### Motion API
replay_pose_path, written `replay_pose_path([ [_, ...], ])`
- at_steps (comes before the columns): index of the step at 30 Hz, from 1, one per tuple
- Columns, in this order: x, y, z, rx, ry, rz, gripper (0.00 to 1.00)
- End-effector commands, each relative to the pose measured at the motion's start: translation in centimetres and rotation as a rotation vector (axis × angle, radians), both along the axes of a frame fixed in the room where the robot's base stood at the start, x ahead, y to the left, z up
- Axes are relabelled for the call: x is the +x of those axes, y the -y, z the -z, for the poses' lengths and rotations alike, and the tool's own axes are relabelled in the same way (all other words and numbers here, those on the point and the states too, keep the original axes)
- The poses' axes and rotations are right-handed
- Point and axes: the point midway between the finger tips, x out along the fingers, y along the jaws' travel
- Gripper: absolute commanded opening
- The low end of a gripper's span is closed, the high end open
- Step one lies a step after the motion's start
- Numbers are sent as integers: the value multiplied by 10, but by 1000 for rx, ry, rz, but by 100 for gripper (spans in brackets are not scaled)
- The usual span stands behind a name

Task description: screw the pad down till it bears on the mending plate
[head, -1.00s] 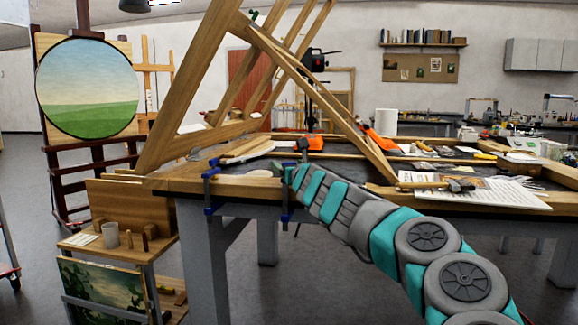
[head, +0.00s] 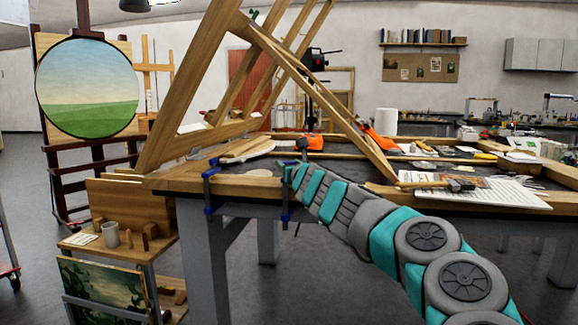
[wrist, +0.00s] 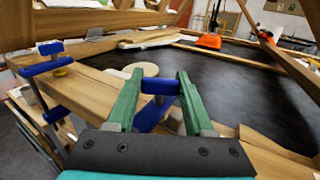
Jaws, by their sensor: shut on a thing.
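My gripper (wrist: 160,82) has green fingers, which stand on either side of a blue clamp part (wrist: 160,86) and are shut on it. This blue clamp is at the front edge of the wooden frame on the table, and its lower end (wrist: 150,115) shows between the fingers. In the head view my gripper (head: 291,172) is at the same edge, and my arm covers most of this clamp. The clamp's pad and the mending plate are hidden or too small to make out, so I cannot tell whether they touch.
A pale round disc (wrist: 142,69) lies behind my fingers. A large slanted wooden frame (head: 190,90) rises behind.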

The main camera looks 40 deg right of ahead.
Motion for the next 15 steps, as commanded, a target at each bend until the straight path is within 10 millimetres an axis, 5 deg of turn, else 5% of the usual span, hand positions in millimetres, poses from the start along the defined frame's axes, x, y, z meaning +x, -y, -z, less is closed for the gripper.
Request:
replay_pose_path([
  [15,2,-3,7,-1,1,173,0],
])
